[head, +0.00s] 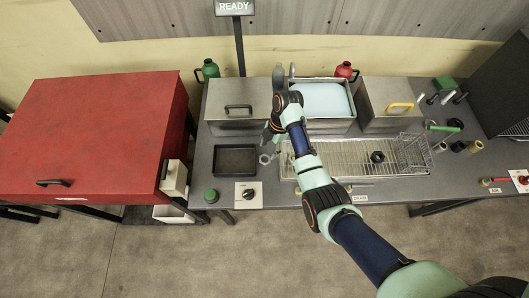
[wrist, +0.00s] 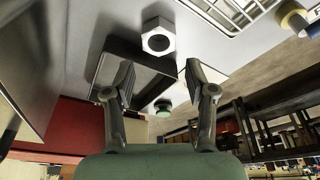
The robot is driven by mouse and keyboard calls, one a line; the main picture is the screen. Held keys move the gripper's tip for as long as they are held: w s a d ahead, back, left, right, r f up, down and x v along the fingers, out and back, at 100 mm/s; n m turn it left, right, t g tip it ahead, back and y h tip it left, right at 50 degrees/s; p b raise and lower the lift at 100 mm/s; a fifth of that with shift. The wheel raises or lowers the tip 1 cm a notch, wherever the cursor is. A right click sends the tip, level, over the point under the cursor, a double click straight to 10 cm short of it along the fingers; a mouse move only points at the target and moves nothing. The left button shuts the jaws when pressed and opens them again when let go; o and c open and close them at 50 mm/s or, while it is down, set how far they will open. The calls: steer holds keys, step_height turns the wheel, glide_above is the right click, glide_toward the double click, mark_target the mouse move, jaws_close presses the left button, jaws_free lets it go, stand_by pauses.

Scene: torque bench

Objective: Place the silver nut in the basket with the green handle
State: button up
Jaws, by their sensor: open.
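The silver nut (wrist: 158,24), a pale hexagonal ring, lies on the grey bench just beyond my fingertips in the wrist view, beside the black tray. In the head view a small pale ring at the tray's right side looks like the nut (head: 264,159). My gripper (wrist: 160,76) is open and empty, with the nut ahead of the gap between its fingers, not touching. In the head view my gripper (head: 268,139) hangs over the bench near the tray. The wire basket (head: 413,152) with the green handle (head: 443,127) stands to the right, at the rack's end.
The black tray (head: 236,160) sits left of the nut; it also fills the wrist view's middle (wrist: 112,62). A wire rack (head: 340,158) with a black ring (head: 377,157) lies right. Metal boxes and a basin (head: 322,98) line the back. A green knob (head: 211,195) stands in front.

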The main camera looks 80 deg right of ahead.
mark_target(265, 159)
steer(key=b+x, duration=0.2)
steer(key=x, duration=0.5)
steer(key=shift+s+d+f, duration=0.1)
steer(key=shift+d+f, duration=0.05)
jaws_close()
step_height(265, 159, up, 20)
steer(key=p, duration=0.9)
